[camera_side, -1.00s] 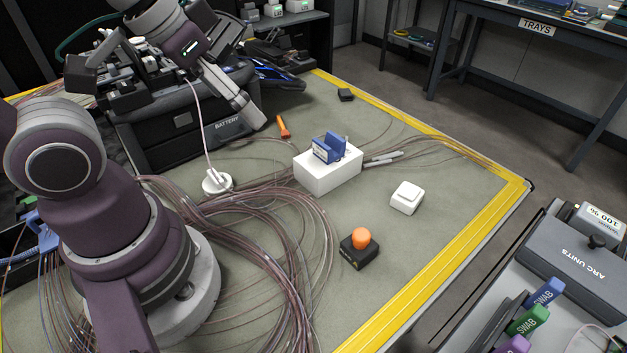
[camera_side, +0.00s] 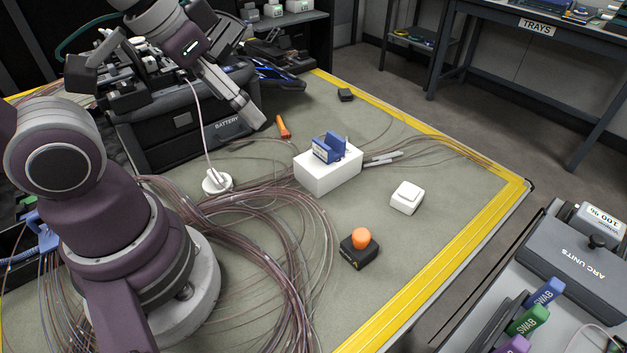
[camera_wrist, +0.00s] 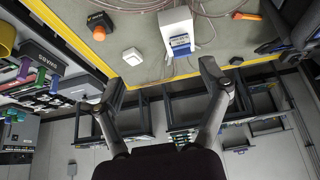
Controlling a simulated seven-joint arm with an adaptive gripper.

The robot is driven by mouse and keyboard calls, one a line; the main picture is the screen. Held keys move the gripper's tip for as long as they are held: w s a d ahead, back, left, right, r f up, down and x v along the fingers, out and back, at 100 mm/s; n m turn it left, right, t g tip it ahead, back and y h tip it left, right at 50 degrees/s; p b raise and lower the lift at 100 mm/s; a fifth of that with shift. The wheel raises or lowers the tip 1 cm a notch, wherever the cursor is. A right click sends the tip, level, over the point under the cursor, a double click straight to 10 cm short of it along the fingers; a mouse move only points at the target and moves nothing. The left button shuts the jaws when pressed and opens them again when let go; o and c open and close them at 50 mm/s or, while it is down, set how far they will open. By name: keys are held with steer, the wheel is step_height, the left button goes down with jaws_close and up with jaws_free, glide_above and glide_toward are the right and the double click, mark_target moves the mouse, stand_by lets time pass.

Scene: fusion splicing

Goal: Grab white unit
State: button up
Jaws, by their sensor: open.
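A small white unit (camera_side: 406,198) with a raised top sits on the green-grey mat, right of the middle. It also shows in the wrist view (camera_wrist: 132,57), above and between my fingers in the picture. My gripper (camera_side: 246,112) is raised at the upper left, near the black battery case, well away from the white unit. In the wrist view my gripper (camera_wrist: 163,84) has its two fingers spread wide with nothing between them. A larger white block (camera_side: 328,172) with a blue holder (camera_side: 330,148) on top stands left of the small unit.
An orange button on a black base (camera_side: 360,248) lies in front of the white unit. Loose fibres (camera_side: 250,225) cover the mat's left half. A yellow border (camera_side: 450,260) marks the table edge. Mat around the white unit is clear.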

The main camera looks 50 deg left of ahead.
steer(key=w+d+n+g, duration=0.1)
steer(key=w+d, duration=0.3)
steer(key=w, duration=0.6)
steer(key=n+y, duration=0.1)
glide_toward(406, 194)
steer(key=x, duration=1)
steer(key=shift+w+f, duration=0.15)
steer(key=shift+f, duration=0.1)
steer(key=c, duration=1.2)
steer(key=shift+c, duration=0.2)
